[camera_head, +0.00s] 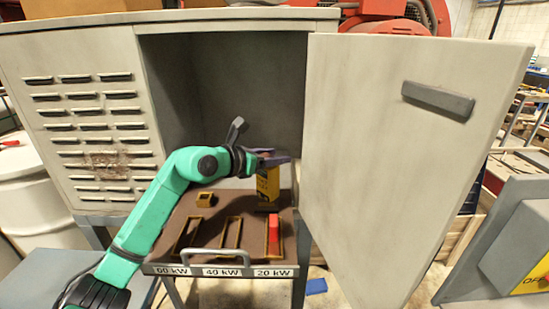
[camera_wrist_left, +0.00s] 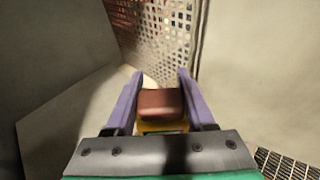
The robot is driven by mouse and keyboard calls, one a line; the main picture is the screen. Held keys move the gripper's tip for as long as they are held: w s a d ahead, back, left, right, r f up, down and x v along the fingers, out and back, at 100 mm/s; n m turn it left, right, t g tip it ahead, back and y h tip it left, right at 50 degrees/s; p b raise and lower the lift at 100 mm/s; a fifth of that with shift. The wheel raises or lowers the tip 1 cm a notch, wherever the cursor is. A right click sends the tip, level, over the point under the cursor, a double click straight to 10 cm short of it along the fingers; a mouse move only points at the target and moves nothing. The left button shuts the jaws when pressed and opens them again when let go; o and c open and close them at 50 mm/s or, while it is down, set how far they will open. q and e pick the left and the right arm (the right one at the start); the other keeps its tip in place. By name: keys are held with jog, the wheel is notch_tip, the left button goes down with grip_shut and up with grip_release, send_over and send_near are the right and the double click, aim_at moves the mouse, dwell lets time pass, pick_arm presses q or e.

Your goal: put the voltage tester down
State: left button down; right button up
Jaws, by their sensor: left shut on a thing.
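The voltage tester (camera_head: 267,187) is a yellow and dark upright block. In the head view it stands or hangs at the back right of the brown tray, and I cannot tell whether its base touches the surface. My left gripper (camera_head: 275,159) is shut on its top end. In the left wrist view the tester's reddish-brown end (camera_wrist_left: 161,103) sits between the two purple fingers of my left gripper (camera_wrist_left: 160,85), with a yellow part below it. My right gripper is not in view.
The brown tray (camera_head: 212,228) has yellow-framed slots labelled 60, 40 and 20 kW; a red block (camera_head: 274,224) is in the right one. A small yellow frame (camera_head: 204,199) lies behind. The open cabinet door (camera_head: 400,150) bounds the right side. The louvred panel (camera_head: 95,125) is left.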

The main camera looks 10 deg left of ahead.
pick_arm(q)
jog(key=shift+f, duration=0.6)
jog(key=shift+c, duration=1.2)
grip_release()
jog(key=shift+s, duration=0.15)
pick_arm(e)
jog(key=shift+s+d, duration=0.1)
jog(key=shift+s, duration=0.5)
pick_arm(q)
jog(key=shift+r, duration=0.1)
